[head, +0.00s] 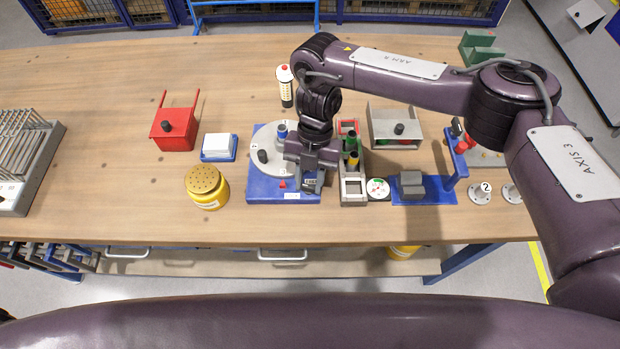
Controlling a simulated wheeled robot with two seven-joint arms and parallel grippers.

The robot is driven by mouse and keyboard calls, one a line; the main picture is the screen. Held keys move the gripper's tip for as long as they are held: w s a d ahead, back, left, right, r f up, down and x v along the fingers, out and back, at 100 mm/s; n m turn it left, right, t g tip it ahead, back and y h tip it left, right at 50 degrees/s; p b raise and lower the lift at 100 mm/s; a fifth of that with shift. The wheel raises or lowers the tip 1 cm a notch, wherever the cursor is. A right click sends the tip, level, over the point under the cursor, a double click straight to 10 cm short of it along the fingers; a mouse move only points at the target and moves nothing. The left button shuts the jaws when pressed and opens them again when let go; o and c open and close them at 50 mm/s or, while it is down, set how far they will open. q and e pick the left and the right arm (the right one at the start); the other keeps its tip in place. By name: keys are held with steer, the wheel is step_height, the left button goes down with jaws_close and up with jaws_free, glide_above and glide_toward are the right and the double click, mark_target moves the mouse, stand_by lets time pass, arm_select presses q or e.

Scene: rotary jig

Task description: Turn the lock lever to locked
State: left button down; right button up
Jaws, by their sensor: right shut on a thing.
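The rotary jig has a blue base (257,187) and a light grey round plate (268,137) with a black knob (262,156) and a blue-topped peg (281,131). A small red pointer (283,184) shows near the front of the plate. My right gripper (312,184) reaches down at the jig's front right corner and is shut on what seems to be the lock lever. The lever is mostly hidden by the gripper, so its angle cannot be told. My left gripper is not in view.
Right of the jig stand a grey rack (353,190) with coloured pegs, a round dial (378,188) and a blue fixture (436,190). Left are a white block on a blue tray (218,157), a yellow canister (206,188) and a red box (174,138). The table front is clear.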

steer(key=shift+w+a+n+h+b, duration=0.1)
steer(key=shift+n+h+b, duration=0.4)
steer(key=shift+n, duration=0.9)
steer(key=o, duration=1)
steer(key=b+v, duration=0.1)
steer(key=v, duration=0.6)
steer(key=shift+w+a+r, duration=0.1)
steer(key=shift+w+r, duration=0.05)
steer(key=shift+r, duration=0.2)
